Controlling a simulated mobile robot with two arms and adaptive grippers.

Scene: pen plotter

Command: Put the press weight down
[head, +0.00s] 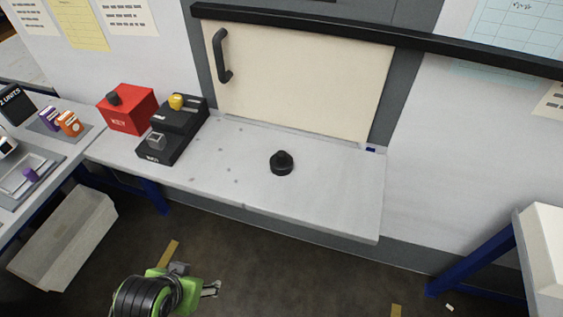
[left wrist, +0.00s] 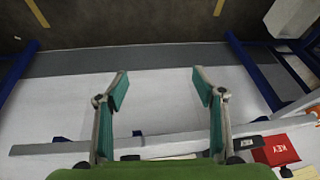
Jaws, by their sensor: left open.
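A black round weight with a knob on top (head: 282,164), which looks like the press weight, stands upright on the light bench (head: 325,195) in front of the cream panel. Nothing touches it. My left gripper (head: 211,289) is at the bottom of the head view, over the floor in front of the bench and well apart from the weight. In the left wrist view its two teal-padded fingers (left wrist: 161,88) are spread wide with nothing between them. I cannot make out the weight in that view. My right gripper is in neither view.
A red KEY box (head: 127,110) and black fixtures with a yellow knob (head: 177,101) and a grey block stand on the bench's left part. The red box also shows in the left wrist view (left wrist: 276,151). The cream panel (head: 300,75) has a dark handle. The bench right of the weight is clear.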

